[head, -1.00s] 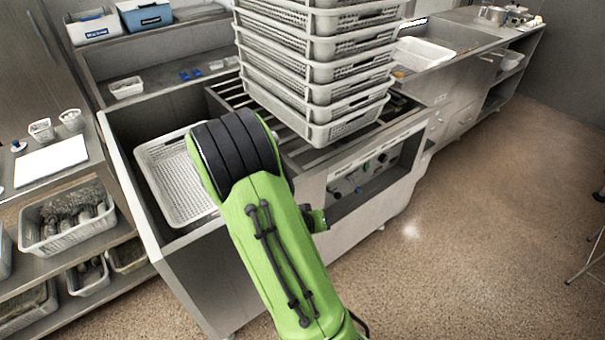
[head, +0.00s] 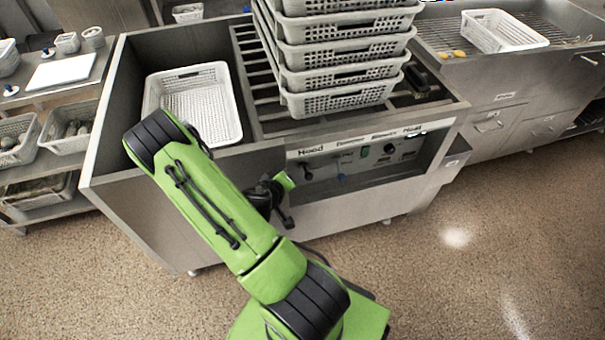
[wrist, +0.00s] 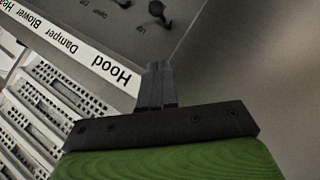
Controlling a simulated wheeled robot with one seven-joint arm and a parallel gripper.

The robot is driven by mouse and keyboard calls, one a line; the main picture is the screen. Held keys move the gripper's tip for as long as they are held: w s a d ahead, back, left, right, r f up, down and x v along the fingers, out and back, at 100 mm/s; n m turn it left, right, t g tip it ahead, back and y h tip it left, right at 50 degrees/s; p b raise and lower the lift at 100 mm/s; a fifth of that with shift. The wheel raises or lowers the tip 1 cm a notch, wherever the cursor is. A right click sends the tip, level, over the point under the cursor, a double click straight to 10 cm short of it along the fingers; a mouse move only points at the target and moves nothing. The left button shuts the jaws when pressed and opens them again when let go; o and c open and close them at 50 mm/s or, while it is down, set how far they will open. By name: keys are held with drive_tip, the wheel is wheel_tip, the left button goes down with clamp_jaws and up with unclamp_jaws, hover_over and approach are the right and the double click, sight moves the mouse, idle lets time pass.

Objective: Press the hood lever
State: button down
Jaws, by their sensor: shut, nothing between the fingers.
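The hood lever (wrist: 157,10) is a small dark knob-like lever on the grey control panel, close to the "Hood" label (wrist: 110,70) in the wrist view. In the head view, a dark lever shape (head: 307,172) shows below the same label at the panel's left end. My gripper (wrist: 156,70) is shut and empty. In the wrist view its fingertips point at the panel, overlap the label strip's end and appear apart from the lever; the exact gap is unclear. In the head view my arm's end is just left of the panel and its fingers are hard to make out.
The recessed panel (head: 370,165) carries more knobs to the right. A tall stack of perforated baskets (head: 340,100) stands on the slatted rack above it. Another basket (head: 195,105) sits in the left bay. A sink counter (head: 560,65) is at right. The floor in front is clear.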

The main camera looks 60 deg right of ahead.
approach(306, 172)
drive_tip(key=w+d, duration=0.2)
drive_tip(key=shift+s+d+f+b, duration=0.3)
drive_tip(key=shift+s+f+b, duration=0.15)
drive_tip(key=shift+f, duration=0.1)
drive_tip(key=shift+s+d+f+b, duration=0.25)
drive_tip(key=shift+s+f+b, duration=0.05)
drive_tip(key=shift+s+f, duration=0.2)
